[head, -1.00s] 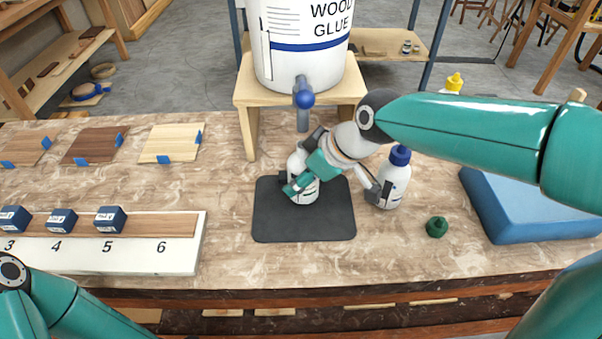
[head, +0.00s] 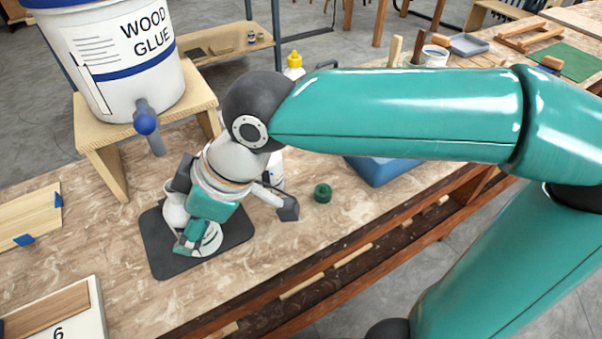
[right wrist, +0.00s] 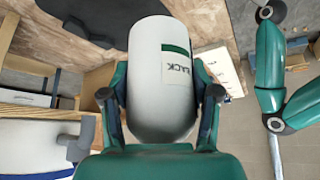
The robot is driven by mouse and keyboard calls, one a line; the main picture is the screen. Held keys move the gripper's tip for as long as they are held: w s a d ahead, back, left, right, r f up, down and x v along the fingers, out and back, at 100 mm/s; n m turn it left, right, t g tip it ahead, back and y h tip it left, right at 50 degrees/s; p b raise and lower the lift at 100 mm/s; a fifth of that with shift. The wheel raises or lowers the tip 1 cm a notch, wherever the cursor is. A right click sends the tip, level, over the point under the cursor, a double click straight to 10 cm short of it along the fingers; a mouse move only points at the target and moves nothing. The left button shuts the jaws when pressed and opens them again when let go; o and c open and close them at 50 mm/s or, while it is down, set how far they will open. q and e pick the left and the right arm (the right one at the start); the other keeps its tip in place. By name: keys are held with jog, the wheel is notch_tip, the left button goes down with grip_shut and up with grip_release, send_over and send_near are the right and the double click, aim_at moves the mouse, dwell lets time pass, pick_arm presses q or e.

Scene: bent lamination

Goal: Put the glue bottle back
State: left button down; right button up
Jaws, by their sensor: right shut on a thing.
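My right gripper (head: 190,212) is shut on a white glue bottle (head: 209,241) over the dark mat (head: 160,256). The right wrist view shows this bottle (right wrist: 160,95) between the two fingers, with a small label and a green stripe. The gripper hides part of it in the head view, and I cannot tell whether it touches the mat. A second white bottle (head: 277,167) stands behind my right wrist, mostly hidden. My left gripper is out of view.
A large wood glue bucket (head: 118,70) with a blue-tipped spout stands on a wooden stand (head: 190,95) behind the mat. A green cap-like piece (head: 322,193) lies right of the mat. A blue block (head: 385,172) and a yellow-capped bottle (head: 293,66) are partly hidden by my right arm.

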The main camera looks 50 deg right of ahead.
jog(key=w+d+r+m+t+h+p, duration=0.1)
jog(key=w+d+r+m, duration=0.1)
jog(key=d+r, duration=0.3)
jog(key=w+d+r+m+h+p, duration=0.1)
jog(key=w+d+r+m, duration=0.15)
jog(key=d, duration=0.55)
jog(key=s+d+r+m+h+p, duration=0.1)
jog(key=d+m, duration=0.1)
jog(key=d, duration=0.6)
jog(key=s+d+r+m+h+p, duration=0.1)
jog(key=s+d+m+h, duration=0.15)
jog(key=d, duration=0.55)
jog(key=shift+t+y, duration=0.3)
jog(key=shift+y, duration=0.15)
jog(key=f+b, duration=0.1)
jog(key=f, duration=0.8)
jog(key=f+b, duration=0.1)
jog(key=f, duration=0.4)
jog(key=shift+w+d+f+b, duration=0.1)
jog(key=shift+w+f+b, duration=0.1)
jog(key=shift+w+b, duration=0.15)
jog(key=shift+f+b, duration=0.4)
jog(key=shift+f, duration=1.95)
jog(key=shift+f, duration=0.15)
jog(key=o, duration=1.4)
jog(key=shift+o, duration=0.2)
